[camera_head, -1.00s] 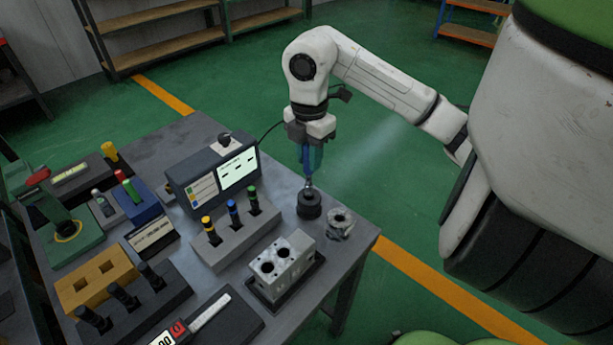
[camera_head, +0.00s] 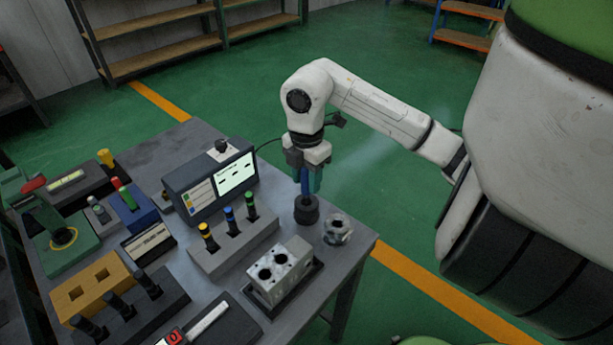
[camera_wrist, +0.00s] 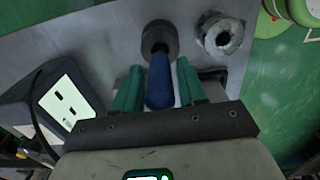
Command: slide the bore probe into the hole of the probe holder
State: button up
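The bore probe has a blue handle (camera_wrist: 160,82) and stands upright below my gripper. Its lower end is in the probe holder, a dark round block (camera_head: 306,210) on the bench near its right edge. The holder shows beyond the handle in the wrist view (camera_wrist: 160,38). The handle also shows in the head view (camera_head: 304,184), just above the holder. The probe's tip is hidden inside. My gripper (camera_wrist: 160,78) has its green fingers on either side of the handle, with narrow gaps visible beside it, so it looks open around the probe.
A metal ring-shaped part (camera_head: 338,230) sits close right of the holder. A grey block with bores (camera_head: 280,272) stands in front. A rack with several coloured-top plugs (camera_head: 232,240) and a display unit (camera_head: 212,184) stand to the left. Open floor lies beyond the bench.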

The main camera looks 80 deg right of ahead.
jog(key=shift+o, duration=0.9)
jog(key=shift+r, duration=0.2)
notch_tip(320, 180, up, 12)
jog(key=shift+f, duration=0.1)
